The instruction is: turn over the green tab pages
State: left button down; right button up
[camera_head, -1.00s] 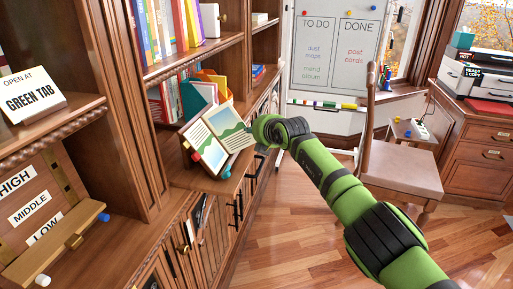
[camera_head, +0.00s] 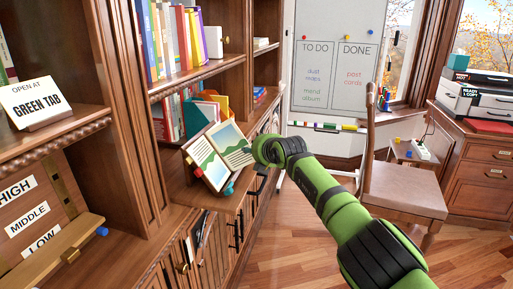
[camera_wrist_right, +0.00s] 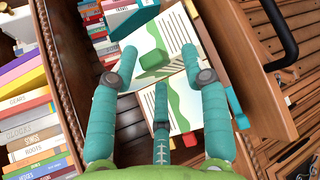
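An open book (camera_head: 208,165) with landscape pictures and text leans on the bookcase ledge. Coloured tabs stick out at its edges, red at the left and teal (camera_head: 229,188) at the lower right. My right gripper (camera_head: 258,148) is at the book's right page in the head view. In the right wrist view its teal fingers (camera_wrist_right: 160,62) are spread apart over the pages (camera_wrist_right: 183,88). A green block-like tab (camera_wrist_right: 155,60) shows between the fingertips; I cannot tell if they touch it. A red tab (camera_wrist_right: 189,139) and a teal tab (camera_wrist_right: 237,110) show below. My left gripper is out of view.
A sign (camera_head: 40,100) reads "OPEN AT GREEN TAB". Shelved books (camera_head: 168,40) stand above and behind the open book. A panel marked HIGH, MIDDLE, LOW (camera_head: 28,215) is at the left. A chair (camera_head: 405,190) stands at the right; the floor between is clear.

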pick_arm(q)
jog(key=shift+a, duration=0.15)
pick_arm(e)
jog(key=shift+d, duration=0.15)
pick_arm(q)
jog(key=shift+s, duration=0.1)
pick_arm(e)
jog(key=v, duration=0.7)
jog(key=shift+s, duration=0.2)
dwell(0.4)
